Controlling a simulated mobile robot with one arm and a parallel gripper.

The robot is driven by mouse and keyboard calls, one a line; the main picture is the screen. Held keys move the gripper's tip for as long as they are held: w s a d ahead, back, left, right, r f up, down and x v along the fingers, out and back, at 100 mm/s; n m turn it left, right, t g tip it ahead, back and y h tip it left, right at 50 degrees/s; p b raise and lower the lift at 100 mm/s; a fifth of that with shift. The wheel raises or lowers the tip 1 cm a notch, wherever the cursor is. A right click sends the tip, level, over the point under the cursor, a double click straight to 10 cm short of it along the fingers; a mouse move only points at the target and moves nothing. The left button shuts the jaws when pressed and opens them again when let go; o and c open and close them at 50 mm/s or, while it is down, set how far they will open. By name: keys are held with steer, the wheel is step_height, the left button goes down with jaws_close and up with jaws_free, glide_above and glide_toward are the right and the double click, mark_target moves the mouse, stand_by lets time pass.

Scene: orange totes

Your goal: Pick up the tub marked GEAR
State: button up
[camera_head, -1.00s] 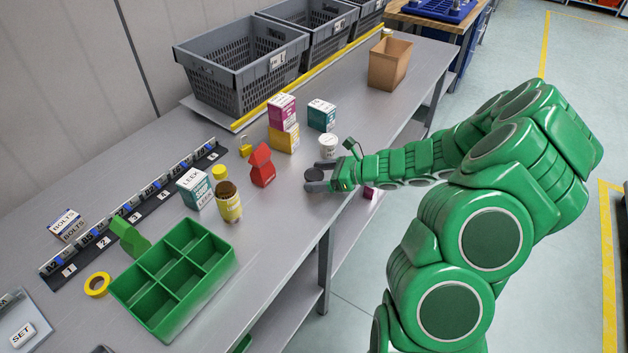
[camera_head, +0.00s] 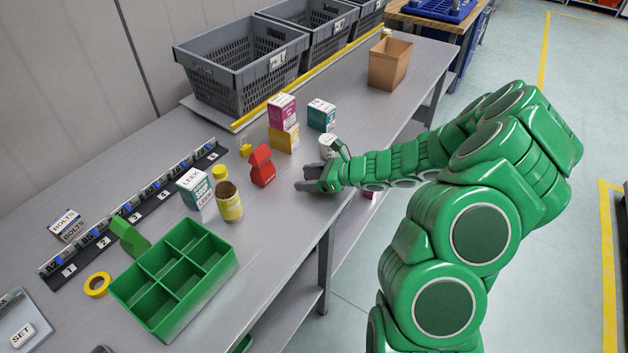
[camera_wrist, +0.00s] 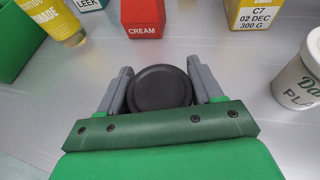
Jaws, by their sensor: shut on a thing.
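A round black-topped container (camera_wrist: 162,88), seen from above in the wrist view, sits between the two grey fingers of my gripper (camera_wrist: 162,90). Its side is hidden, so I cannot read any marking on it. The word GEAR is not readable on anything in view.
A white tub (camera_wrist: 302,82) stands close on the right in the wrist view. A green divided tray (camera_head: 173,275) lies nearer. The table's right edge is close to my gripper.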

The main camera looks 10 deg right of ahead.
mark_target(309, 174)
steer(key=shift+r, duration=0.5)
steer(key=r, duration=0.3)
steer(key=shift+s, duration=0.3)
steer(key=s+r, duration=0.9)
steer(key=s, duration=0.4)
steer(key=shift+s+d, duration=0.2)
steer(key=shift+d, duration=0.05)
